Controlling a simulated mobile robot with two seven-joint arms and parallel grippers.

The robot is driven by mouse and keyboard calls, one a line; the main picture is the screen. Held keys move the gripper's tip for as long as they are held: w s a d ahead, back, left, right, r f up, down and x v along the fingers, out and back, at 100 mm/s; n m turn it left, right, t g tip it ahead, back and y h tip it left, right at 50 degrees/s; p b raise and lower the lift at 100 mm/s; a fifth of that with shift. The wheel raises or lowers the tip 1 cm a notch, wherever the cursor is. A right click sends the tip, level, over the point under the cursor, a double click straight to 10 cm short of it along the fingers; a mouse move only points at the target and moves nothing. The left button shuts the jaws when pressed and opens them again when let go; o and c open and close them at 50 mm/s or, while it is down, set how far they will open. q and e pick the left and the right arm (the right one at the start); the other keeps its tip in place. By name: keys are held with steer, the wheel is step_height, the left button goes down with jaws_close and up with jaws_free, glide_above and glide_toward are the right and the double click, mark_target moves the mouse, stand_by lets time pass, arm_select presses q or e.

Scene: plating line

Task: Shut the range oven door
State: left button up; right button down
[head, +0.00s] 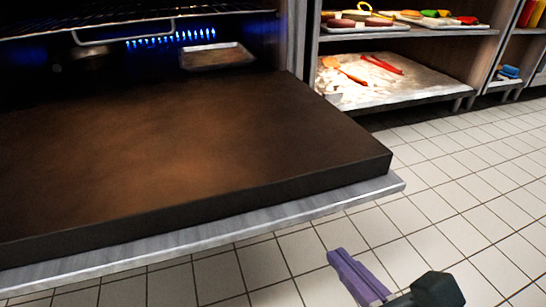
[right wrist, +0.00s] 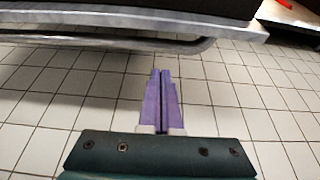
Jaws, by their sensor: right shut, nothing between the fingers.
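The range oven door (head: 190,165) is open, lowered flat toward me in the head view, with a dark inner face and a pale metal edge. Its edge (right wrist: 120,22) and a metal handle bar (right wrist: 130,43) cross the top of the right wrist view. My right gripper (head: 338,254) is shut and empty, its purple fingers over the floor just off the door's front right corner. In the right wrist view the gripper (right wrist: 160,74) points toward the handle bar and appears apart from it. My left gripper is not in view.
Inside the oven are a wire rack (head: 130,16), a small tray (head: 215,57) and blue flames (head: 172,39). To the right, a shelf unit (head: 400,90) holds food and utensils. The tiled floor (head: 450,160) is clear at right and front.

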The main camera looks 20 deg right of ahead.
steer(key=w, duration=0.1)
steer(key=w+r+p, duration=0.1)
steer(key=w, duration=0.1)
steer(key=w+r+p, duration=0.1)
steer(key=w, duration=0.1)
steer(key=shift+d+r, duration=0.15)
steer(key=shift+w, duration=0.1)
